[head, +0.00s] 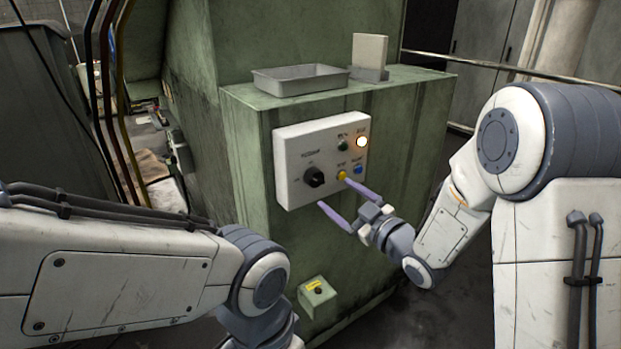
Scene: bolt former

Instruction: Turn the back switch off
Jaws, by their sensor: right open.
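A white control panel (290,150) is fixed to the front of the green machine. It carries a black rotary switch (313,177) at its lower left, a yellow button (341,175), a blue button (358,169), a dark green button (343,145) and a lit orange-white lamp (362,142). The labels are too small to read surely. My right gripper (332,194) is open and empty, its purple fingers at the panel's lower right edge, beside the rotary switch. I cannot tell if it touches the panel. My left arm shows at lower left; its gripper is out of view.
A grey metal tray (300,80) and an upright beige block in a holder (369,54) stand on the machine's top ledge. Cables and hoses hang at the left.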

